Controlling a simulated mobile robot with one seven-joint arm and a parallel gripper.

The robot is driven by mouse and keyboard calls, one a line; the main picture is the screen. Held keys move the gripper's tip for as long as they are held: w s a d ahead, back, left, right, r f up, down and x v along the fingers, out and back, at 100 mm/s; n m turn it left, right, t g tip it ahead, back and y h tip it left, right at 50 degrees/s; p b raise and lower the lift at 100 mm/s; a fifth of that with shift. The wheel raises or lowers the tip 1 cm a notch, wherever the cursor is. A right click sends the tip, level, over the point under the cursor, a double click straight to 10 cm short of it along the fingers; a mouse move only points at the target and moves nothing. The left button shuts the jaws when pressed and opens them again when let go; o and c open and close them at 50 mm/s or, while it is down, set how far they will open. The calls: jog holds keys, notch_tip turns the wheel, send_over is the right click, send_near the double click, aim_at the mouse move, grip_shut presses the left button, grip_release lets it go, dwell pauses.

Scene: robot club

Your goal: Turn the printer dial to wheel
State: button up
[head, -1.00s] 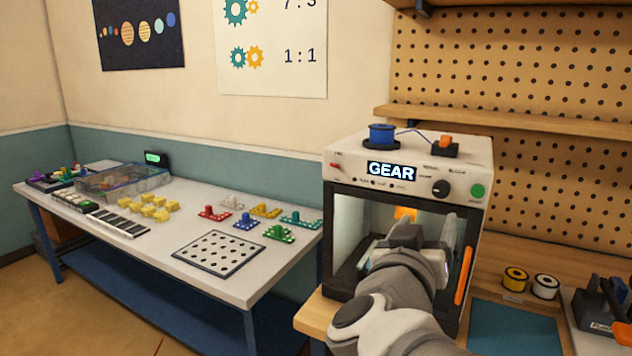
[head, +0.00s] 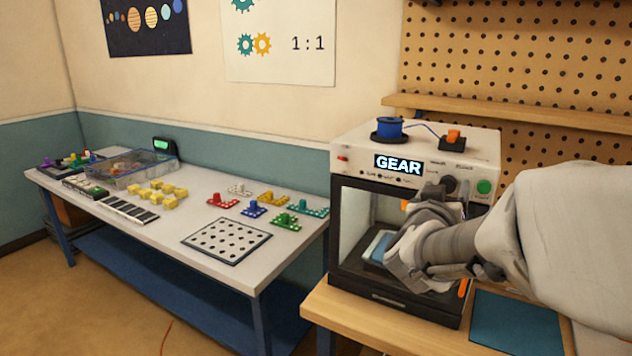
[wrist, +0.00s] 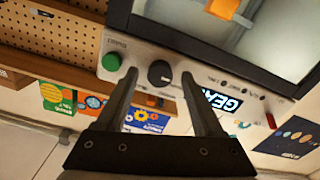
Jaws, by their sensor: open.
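The printer (head: 352,161) stands on a wooden bench. Its lit display (head: 398,165) reads GEAR. The black round dial (head: 449,184) is right of the display, partly behind my gripper in the head view. In the wrist view, where the printer appears upside down, the dial (wrist: 160,74) lies between my two fingertips in the picture. My gripper (wrist: 158,79) is open with nothing held. Its fingers point at the control panel on either side of the dial. I cannot tell whether they touch it.
A green button (head: 484,187) sits right of the dial, close to one finger in the wrist view. A blue filament spool (head: 389,128) and an orange switch box (head: 454,141) stand on the printer. A white table (head: 200,268) with parts is at left.

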grip_shut()
dwell(0.4)
jog(key=shift+m+b, duration=0.3)
jog(key=m+b, duration=0.4)
jog(key=m, duration=0.1)
jog(key=shift+f, duration=0.15)
jog(key=m+b, duration=0.3)
jog(key=m, duration=0.3)
dwell(0.4)
grip_release()
